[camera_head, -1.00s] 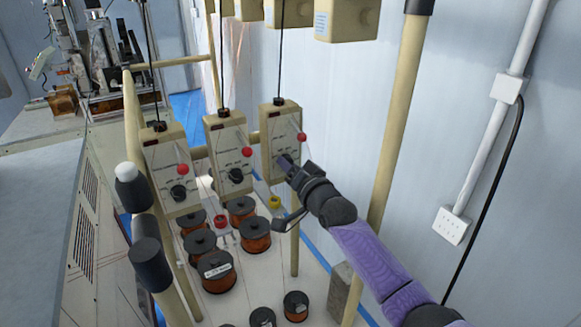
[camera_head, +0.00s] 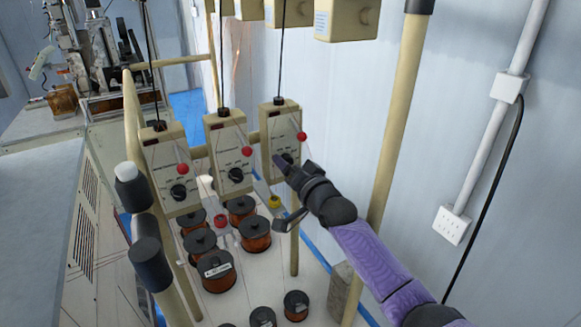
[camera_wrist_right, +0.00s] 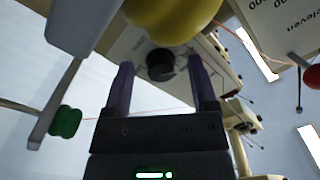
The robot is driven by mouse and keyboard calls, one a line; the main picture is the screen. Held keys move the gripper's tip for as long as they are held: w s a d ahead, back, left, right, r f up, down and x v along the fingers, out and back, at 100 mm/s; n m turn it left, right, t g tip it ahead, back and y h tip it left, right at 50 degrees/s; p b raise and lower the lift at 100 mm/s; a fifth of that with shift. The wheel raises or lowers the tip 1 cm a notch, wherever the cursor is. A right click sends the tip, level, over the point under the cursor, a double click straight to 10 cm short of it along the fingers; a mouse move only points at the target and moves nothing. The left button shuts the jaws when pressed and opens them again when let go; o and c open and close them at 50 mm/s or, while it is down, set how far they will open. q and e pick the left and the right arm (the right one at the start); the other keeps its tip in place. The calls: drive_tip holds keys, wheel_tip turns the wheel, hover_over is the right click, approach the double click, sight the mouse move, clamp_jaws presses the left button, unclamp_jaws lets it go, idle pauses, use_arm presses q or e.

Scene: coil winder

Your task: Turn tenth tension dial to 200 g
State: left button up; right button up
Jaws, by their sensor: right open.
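Three cream tension boxes with black dials and red balls hang in a row in the head view. The right-hand box (camera_head: 283,125) has its black dial (camera_head: 289,158) beside my right gripper (camera_head: 282,162), partly hidden by it. In the right wrist view the black dial (camera_wrist_right: 160,64) sits ahead of the gap between the two open purple fingers (camera_wrist_right: 163,82). I cannot tell whether they touch it. The dial's setting is not readable. The neighbouring box in the wrist view (camera_wrist_right: 278,40) carries the word "eleven". My left gripper is out of view.
The middle box (camera_head: 228,150) and left box (camera_head: 170,165) stand close by. Several copper wire spools (camera_head: 217,272) sit below. A cream post (camera_head: 398,130) rises behind my right arm. A yellow round part (camera_wrist_right: 172,15) and green part (camera_wrist_right: 66,122) are close to the wrist.

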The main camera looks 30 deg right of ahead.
drive_tip(key=shift+s, duration=0.1)
drive_tip(key=s, duration=0.9)
drive_tip(key=shift+s+d, duration=0.15)
drive_tip(key=shift+s, duration=0.2)
